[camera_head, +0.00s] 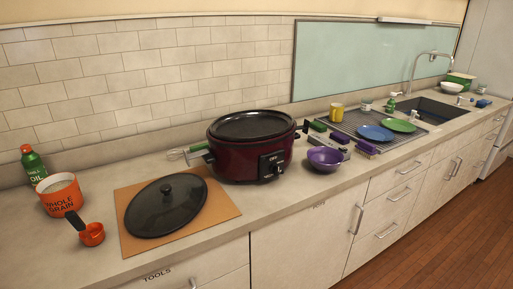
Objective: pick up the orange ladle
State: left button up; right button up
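The orange ladle (92,234) lies on the countertop at the left of the head view. It has a small orange bowl and a dark handle that points up and to the left. It is just in front of a white and orange tub (61,194) marked WHOLE GRAIN, and the handle tip overlaps the tub's lower edge in the picture. I cannot tell whether they touch. Neither of my grippers is in view.
A black lid (166,205) lies on an orange-brown board (222,203) right of the ladle. A green oil bottle (34,166) stands behind the tub. A dark red slow cooker (233,160) and a purple bowl (325,158) stand farther right. The counter's front edge is near.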

aim_at(92, 233)
jog(key=u, duration=1.3)
